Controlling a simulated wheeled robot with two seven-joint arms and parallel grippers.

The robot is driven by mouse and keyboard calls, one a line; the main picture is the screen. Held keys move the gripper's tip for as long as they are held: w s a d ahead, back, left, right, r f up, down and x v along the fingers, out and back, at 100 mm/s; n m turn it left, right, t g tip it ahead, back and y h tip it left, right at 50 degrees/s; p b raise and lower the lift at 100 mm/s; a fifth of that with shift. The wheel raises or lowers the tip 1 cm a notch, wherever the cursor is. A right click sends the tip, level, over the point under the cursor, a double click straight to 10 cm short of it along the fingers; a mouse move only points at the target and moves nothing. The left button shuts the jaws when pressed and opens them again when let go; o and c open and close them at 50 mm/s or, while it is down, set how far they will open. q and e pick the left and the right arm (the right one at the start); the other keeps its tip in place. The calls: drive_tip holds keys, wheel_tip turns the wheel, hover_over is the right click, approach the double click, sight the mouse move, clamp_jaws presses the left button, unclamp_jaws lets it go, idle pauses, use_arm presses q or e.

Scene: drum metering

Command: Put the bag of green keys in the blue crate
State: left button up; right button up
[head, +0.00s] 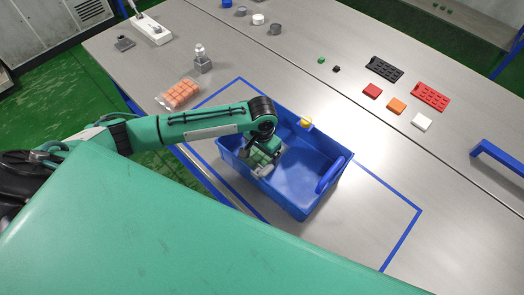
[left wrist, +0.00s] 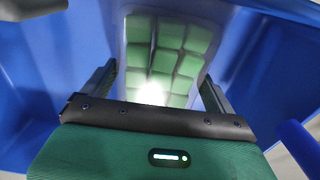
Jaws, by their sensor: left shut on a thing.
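The blue crate (head: 315,165) stands on the table inside a blue outline. My left gripper (head: 262,163) reaches down into its left part. In the left wrist view, my left gripper (left wrist: 158,82) is shut on the bag of green keys (left wrist: 168,52), a clear bag with rows of green blocks between the two fingers. Blue crate walls (left wrist: 35,85) show on both sides of the bag. In the head view the bag is mostly hidden by the gripper. I cannot tell whether the bag touches the crate floor. My right gripper is not in view.
A bag of orange keys (head: 180,94) lies left of the crate. A small grey stand (head: 202,62) is behind it. Black (head: 384,68) and red (head: 430,96) trays and several coloured blocks lie at the right. A blue handle (head: 497,158) is at the right edge.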

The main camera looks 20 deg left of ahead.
use_arm(q)
drive_tip(key=o, duration=0.8)
drive_tip(key=shift+f, duration=0.1)
wheel_tip(320, 180, up, 12)
drive_tip(key=b, duration=0.2)
drive_tip(key=shift+r, duration=0.2)
